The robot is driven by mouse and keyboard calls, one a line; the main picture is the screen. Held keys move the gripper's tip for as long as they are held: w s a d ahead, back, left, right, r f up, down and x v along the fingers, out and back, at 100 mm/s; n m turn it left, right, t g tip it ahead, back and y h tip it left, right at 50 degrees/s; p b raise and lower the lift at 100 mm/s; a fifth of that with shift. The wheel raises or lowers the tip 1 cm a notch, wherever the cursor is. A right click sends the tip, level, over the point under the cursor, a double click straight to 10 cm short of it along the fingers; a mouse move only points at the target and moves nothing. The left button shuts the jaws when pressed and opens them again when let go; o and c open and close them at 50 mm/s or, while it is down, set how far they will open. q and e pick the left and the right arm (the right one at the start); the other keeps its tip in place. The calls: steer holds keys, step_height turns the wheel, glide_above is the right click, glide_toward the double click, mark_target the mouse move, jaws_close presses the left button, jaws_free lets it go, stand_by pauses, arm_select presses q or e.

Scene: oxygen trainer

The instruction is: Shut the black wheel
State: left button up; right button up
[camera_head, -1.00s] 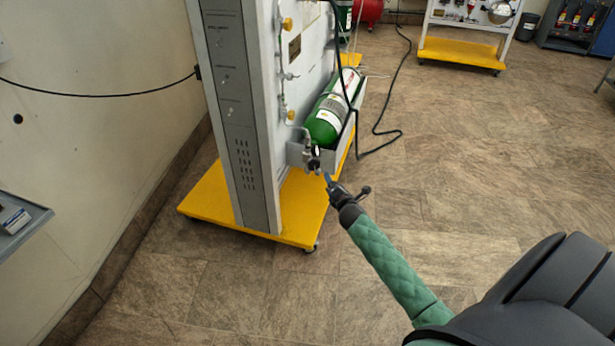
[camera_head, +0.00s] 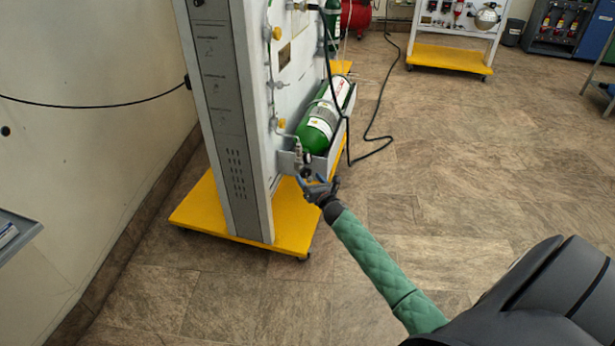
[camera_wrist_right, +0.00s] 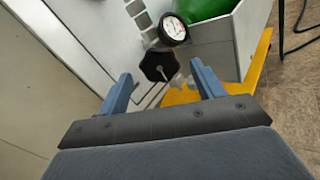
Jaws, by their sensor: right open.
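The black wheel (camera_wrist_right: 159,62) is a lobed knob in the right wrist view, just below a round white-faced gauge (camera_wrist_right: 173,29). It sits ahead of my right gripper (camera_wrist_right: 163,80), roughly between its two blue fingers, which are apart. I cannot tell whether the fingertips touch it. In the head view my right gripper (camera_head: 310,181) is at the valve end of the green cylinder (camera_head: 318,128), where the wheel is too small to make out clearly. My left gripper is not in view.
The cylinder lies in a grey tray (camera_head: 328,157) on the upright panel (camera_head: 228,110), which stands on a yellow wheeled base (camera_head: 205,205). A black hose (camera_head: 372,135) hangs at the right. A second yellow-based stand (camera_head: 450,58) is at the back. Open floor lies to the right.

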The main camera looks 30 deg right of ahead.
steer(key=shift+w+d, duration=0.2)
steer(key=shift+w, duration=1)
steer(key=c, duration=1)
